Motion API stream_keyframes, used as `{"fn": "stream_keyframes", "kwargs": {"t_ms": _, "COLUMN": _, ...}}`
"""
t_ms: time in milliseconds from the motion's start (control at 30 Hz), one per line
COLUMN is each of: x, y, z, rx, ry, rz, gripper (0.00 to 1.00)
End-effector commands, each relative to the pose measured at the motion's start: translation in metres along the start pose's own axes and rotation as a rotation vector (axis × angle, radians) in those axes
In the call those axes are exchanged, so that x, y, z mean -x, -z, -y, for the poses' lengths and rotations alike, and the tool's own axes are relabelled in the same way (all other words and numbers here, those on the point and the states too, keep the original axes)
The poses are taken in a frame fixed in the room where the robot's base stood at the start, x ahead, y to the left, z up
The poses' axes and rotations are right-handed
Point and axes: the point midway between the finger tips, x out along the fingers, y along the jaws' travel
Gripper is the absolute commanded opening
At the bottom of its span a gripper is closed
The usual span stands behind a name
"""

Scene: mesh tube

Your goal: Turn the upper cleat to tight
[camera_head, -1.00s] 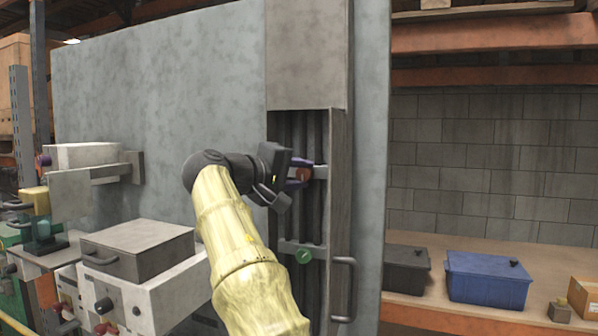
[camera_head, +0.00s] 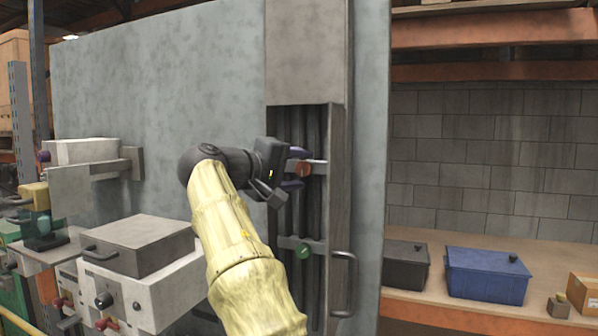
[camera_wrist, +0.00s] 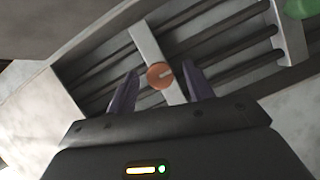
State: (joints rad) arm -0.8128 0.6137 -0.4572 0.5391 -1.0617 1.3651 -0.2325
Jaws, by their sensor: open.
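The upper cleat (camera_head: 304,168) is an orange round knob on a pale crossbar, inside a recess of dark vertical bars in the grey panel. In the wrist view the upper cleat (camera_wrist: 160,77) shows a light slot or tab across its face. My gripper (camera_head: 296,169) is open at it, with one purple finger above and one below in the head view. In the wrist view my gripper (camera_wrist: 160,68) has a finger on each side of the knob, with gaps visible. The lower cleat (camera_head: 303,251) is green, on its own crossbar below, and shows at the wrist view's upper right corner.
A grey handle (camera_head: 344,285) stands out at the recess's lower right edge. Grey boxes with knobs (camera_head: 137,250) stand left of my arm. A blue bin (camera_head: 487,276) and a dark bin (camera_head: 406,266) sit on a shelf at the right.

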Motion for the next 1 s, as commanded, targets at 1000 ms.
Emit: {"fn": "stream_keyframes", "kwargs": {"t_ms": 1000, "x": 0.166, "y": 0.001, "z": 0.001, "rx": 0.001, "ry": 0.001, "rz": -0.001, "gripper": 0.52}}
